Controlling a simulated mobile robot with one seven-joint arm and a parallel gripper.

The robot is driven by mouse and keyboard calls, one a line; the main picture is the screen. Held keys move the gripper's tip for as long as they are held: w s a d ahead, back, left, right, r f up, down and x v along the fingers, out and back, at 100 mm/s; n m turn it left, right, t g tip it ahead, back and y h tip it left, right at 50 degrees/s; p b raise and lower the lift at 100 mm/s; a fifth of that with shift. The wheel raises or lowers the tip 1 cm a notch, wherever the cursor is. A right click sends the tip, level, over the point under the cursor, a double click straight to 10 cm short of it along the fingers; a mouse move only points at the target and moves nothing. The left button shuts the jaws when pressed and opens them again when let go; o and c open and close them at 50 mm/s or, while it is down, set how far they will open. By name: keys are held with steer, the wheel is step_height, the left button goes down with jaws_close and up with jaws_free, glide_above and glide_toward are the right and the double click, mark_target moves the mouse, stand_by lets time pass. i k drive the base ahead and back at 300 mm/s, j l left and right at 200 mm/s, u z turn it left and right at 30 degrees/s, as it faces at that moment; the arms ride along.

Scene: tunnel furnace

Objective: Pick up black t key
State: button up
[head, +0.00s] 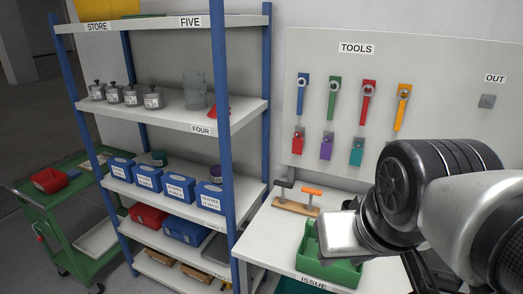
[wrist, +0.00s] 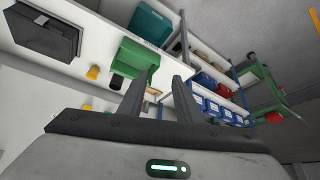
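The black T key (head: 285,184) stands upright at the left end of a wooden block (head: 292,207) on the white table. A T key with an orange handle (head: 312,191) stands at the block's right end. In the wrist view my gripper (wrist: 162,84) has its two fingers apart with a clear gap, and nothing is visibly held. A small brownish piece, perhaps the block, shows beyond the gap; I cannot make out the black T key there. In the head view my arm reaches in from the right over the table, right of the block, and my fingers cannot be made out.
A green bin (head: 326,267) sits on the table right of the block; it also shows in the wrist view (wrist: 135,58). A blue-posted shelf (head: 223,140) with pots and boxes rises left of the table. Coloured tools (head: 367,103) hang on the back wall board.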

mark_target(288, 185)
steer(key=i+j+z, duration=0.1)
steer(key=j, duration=0.25)
steer(key=i+j+z, duration=0.1)
steer(key=j, duration=0.25)
steer(key=i+j+z, duration=0.1)
steer(key=i+j, duration=0.25)
steer(key=j, duration=0.35)
steer(key=i+j+z, duration=0.15)
steer(key=j, duration=0.2)
